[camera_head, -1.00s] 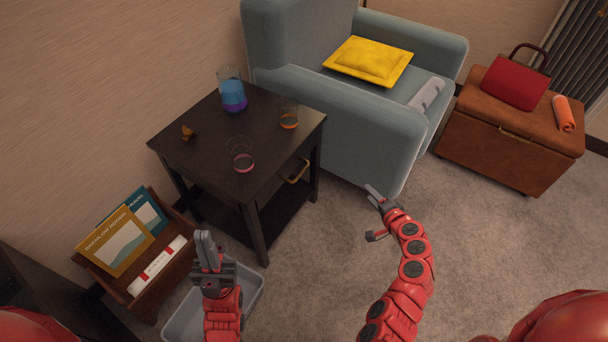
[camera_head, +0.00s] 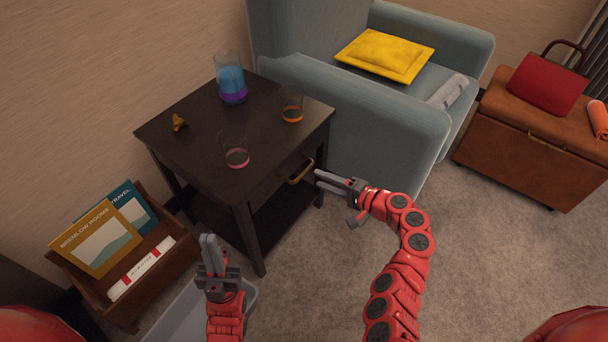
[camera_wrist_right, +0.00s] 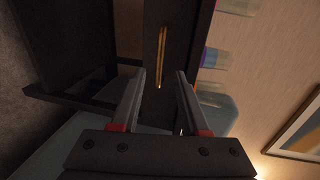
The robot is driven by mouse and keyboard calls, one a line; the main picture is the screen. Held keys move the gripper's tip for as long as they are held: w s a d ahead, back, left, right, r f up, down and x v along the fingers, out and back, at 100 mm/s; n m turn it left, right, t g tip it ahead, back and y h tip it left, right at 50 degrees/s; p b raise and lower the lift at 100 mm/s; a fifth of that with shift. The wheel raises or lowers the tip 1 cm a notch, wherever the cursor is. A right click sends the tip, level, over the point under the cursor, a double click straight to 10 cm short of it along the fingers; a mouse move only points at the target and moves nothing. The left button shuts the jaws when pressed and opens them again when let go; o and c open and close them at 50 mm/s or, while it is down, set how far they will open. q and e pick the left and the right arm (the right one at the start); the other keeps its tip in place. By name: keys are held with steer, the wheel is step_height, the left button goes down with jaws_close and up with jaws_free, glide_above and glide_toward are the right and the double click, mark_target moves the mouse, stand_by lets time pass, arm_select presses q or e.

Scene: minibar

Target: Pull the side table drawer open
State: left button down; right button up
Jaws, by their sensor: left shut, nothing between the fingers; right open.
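The dark side table (camera_head: 190,158) stands left of the armchair. Its drawer front faces my right arm and carries a brass bar handle (camera_head: 301,171); the drawer looks shut. My right gripper (camera_head: 318,182) is open and empty, just right of the handle and apart from it. In the right wrist view the handle (camera_wrist_right: 162,55) lies ahead, between the lines of the two open fingers (camera_wrist_right: 158,85), on the drawer front (camera_wrist_right: 150,100). My left gripper (camera_head: 210,245) is shut and empty, pointing up, low in front of the table.
A blue-and-purple pitcher (camera_head: 231,80), two glasses (camera_head: 236,150) and a small brown figurine (camera_head: 179,123) stand on the tabletop. A magazine rack (camera_head: 130,310) and grey bin (camera_head: 245,300) stand at lower left. The armchair (camera_head: 395,125) is close behind the right gripper. Carpet is clear at right.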

mark_target(304, 172)
steer(key=b+x, duration=0.1)
steer(key=x, duration=0.6)
steer(key=shift+w+a, duration=0.1)
jaws_close()
stand_by(1.2)
